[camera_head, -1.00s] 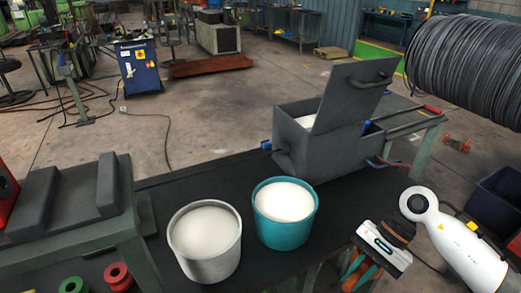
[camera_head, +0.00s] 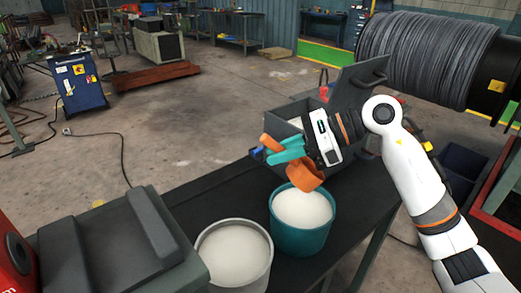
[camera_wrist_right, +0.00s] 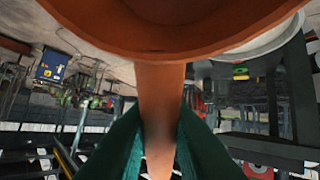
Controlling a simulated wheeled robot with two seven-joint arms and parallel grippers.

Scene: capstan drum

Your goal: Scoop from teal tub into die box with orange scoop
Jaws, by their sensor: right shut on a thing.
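My right gripper (camera_head: 283,150) is shut on the handle of the orange scoop (camera_head: 306,176). In the right wrist view the scoop's handle (camera_wrist_right: 160,95) runs between the teal fingers and its bowl (camera_wrist_right: 170,35) fills the top. The scoop's bowl hangs over the far rim of the teal tub (camera_head: 302,240), which is full of white powder. Whether the bowl holds powder cannot be told. The grey die box (camera_head: 284,112) stands behind the gripper, its lid (camera_head: 360,82) raised and its inside partly hidden by my arm. My left gripper is not in view.
A pale grey tub (camera_head: 236,268) of white powder stands left of the teal tub on the dark bench (camera_head: 215,193). A grey block-like fixture (camera_head: 100,250) is at the lower left. A large wire spool (camera_head: 430,60) stands at the back right.

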